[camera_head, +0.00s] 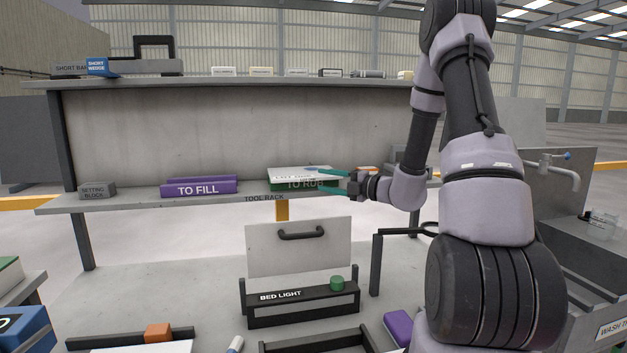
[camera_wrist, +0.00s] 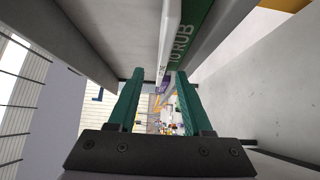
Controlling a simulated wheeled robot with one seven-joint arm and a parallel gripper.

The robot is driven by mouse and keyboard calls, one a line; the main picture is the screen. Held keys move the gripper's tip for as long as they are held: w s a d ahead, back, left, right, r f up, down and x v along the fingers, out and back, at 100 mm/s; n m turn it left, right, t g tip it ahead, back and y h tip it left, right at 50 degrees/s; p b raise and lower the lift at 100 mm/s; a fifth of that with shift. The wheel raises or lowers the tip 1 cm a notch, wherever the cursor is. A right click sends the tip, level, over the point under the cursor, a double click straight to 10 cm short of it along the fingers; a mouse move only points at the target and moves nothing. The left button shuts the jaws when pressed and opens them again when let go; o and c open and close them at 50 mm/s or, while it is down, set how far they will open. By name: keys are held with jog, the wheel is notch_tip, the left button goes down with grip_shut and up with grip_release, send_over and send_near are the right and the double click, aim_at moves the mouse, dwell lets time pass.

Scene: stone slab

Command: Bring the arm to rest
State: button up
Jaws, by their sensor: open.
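My arm reaches from the right of the head view to the lower shelf. My gripper (camera_head: 322,180) is there at the right end of the green TO RUB tray (camera_head: 290,187). Its two teal fingers are apart. A pale flat slab (camera_head: 290,174) lies on the tray. In the wrist view the open fingers of my gripper (camera_wrist: 158,76) show a clear gap between them. The green tray (camera_wrist: 190,35) and the white slab edge (camera_wrist: 168,40) show just above the gap. I cannot tell whether the fingers touch either one.
The purple TO FILL tray (camera_head: 200,187) and a grey setting block (camera_head: 97,190) stand on the same shelf (camera_head: 140,203). An upper shelf (camera_head: 230,82) hangs above. Below are the BED LIGHT box (camera_head: 303,307) and an upright pale panel (camera_head: 300,252). A sink tap (camera_head: 555,170) is at right.

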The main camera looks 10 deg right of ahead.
jog(key=s+a+r+n+g+h, duration=0.1)
jog(key=s+a+r+n+g, duration=0.15)
jog(key=s+n, duration=0.45)
jog(key=s+a+r+n+g, duration=0.2)
jog(key=s+a+n+g, duration=0.15)
jog(key=s+n, duration=0.35)
jog(key=s+a+r+n+g+h, duration=0.1)
jog(key=s+a+r+n+g, duration=0.1)
jog(key=s+n+g, duration=0.35)
jog(key=s+d+r+n+t+h, duration=0.2)
jog(key=s+d+r+n+h, duration=0.1)
jog(key=n, duration=0.7)
jog(key=s+d+r+n+t+h, duration=0.3)
jog(key=s+d+r+n+h, duration=0.1)
jog(key=n, duration=0.7)
jog(key=s+d+h, duration=0.1)
jog(key=s, duration=0.1)
jog(key=shift+s+d+r+t+h, duration=0.3)
jog(key=shift+s+d+t, duration=0.05)
jog(key=shift+s+d, duration=0.05)
